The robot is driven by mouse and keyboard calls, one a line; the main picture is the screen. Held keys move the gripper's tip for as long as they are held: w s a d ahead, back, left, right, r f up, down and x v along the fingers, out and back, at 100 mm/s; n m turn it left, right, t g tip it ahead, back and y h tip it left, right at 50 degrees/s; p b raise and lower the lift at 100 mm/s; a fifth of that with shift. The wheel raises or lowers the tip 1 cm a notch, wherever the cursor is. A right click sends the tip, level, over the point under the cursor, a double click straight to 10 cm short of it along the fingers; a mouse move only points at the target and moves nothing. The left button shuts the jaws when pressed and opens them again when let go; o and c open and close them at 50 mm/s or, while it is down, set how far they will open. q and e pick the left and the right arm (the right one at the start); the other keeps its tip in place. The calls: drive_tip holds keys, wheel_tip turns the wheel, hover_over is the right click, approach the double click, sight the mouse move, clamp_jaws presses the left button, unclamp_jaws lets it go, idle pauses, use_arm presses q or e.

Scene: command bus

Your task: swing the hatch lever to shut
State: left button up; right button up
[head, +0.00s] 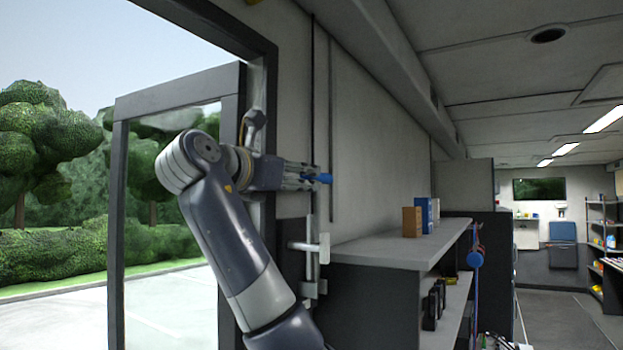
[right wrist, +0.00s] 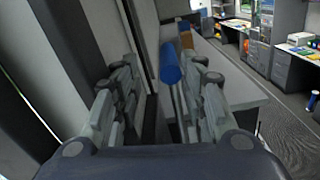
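The hatch lever's blue grip (head: 325,178) shows just past the fingertips of my right gripper (head: 308,177) in the head view. The grip is in front of a tall upright rod (head: 313,95) on the wall by the door opening. In the right wrist view, the blue grip (right wrist: 171,62) lies between the two spread fingers, nearer the right one. How the lever joins the rod is hidden by my gripper. My left gripper is out of view.
An open glazed door (head: 118,220) stands at the left, with trees outside. A pale latch handle (head: 322,248) sits below my gripper. A grey shelf unit (head: 375,250) with small boxes (head: 412,221) stands close to the right. The aisle floor (head: 560,320) is clear farther right.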

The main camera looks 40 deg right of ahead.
drive_tip(key=v, duration=0.4)
drive_tip(key=shift+a, duration=0.1)
drive_tip(key=shift+f, duration=0.1)
idle(0.5)
